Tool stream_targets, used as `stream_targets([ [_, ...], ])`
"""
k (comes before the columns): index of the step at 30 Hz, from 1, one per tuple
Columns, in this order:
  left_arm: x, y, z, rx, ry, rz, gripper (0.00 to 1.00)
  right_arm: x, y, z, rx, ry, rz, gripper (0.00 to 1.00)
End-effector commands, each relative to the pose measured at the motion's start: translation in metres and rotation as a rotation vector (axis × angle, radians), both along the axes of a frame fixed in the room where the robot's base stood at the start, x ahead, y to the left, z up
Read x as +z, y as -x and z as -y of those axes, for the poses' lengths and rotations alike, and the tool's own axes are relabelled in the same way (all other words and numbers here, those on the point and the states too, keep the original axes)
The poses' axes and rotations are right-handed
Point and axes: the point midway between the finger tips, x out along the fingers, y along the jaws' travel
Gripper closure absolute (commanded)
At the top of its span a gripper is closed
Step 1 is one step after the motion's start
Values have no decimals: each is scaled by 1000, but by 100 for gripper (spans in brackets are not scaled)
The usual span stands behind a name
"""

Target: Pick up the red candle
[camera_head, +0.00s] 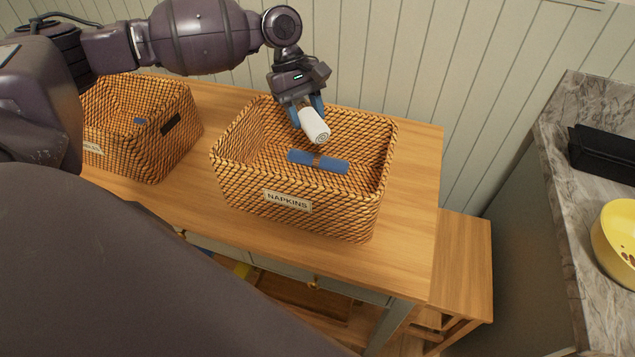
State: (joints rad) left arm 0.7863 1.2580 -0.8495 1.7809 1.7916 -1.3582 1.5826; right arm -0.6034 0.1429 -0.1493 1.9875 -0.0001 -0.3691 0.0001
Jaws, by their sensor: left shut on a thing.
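My left gripper (308,114) is shut on a white cylinder (315,125) with a spiral pattern on its end, perhaps a rolled napkin. It holds the cylinder tilted over the inside of the wicker basket labelled NAPKINS (335,213). The gripper comes in over the basket's back rim. A blue roll (332,164) with a brown band lies in the same basket, in front of and below the white cylinder. I see no red candle in this view. My right gripper is not in view.
A second wicker basket (118,155) stands to the left on the wooden table (412,222), with something blue inside. The table's right end is clear. At the far right, a stone counter (560,130) holds a black holder (603,153) and a yellow bowl (615,240).

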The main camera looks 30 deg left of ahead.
Motion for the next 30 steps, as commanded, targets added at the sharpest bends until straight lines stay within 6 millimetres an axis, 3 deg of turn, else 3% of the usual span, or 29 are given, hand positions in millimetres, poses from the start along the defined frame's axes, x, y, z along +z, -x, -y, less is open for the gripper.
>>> stream_targets([
  [18,-130,0,1,2,1,-3,84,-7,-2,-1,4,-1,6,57],
  [30,-161,0,1,2,1,-3,84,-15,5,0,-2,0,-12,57],
])
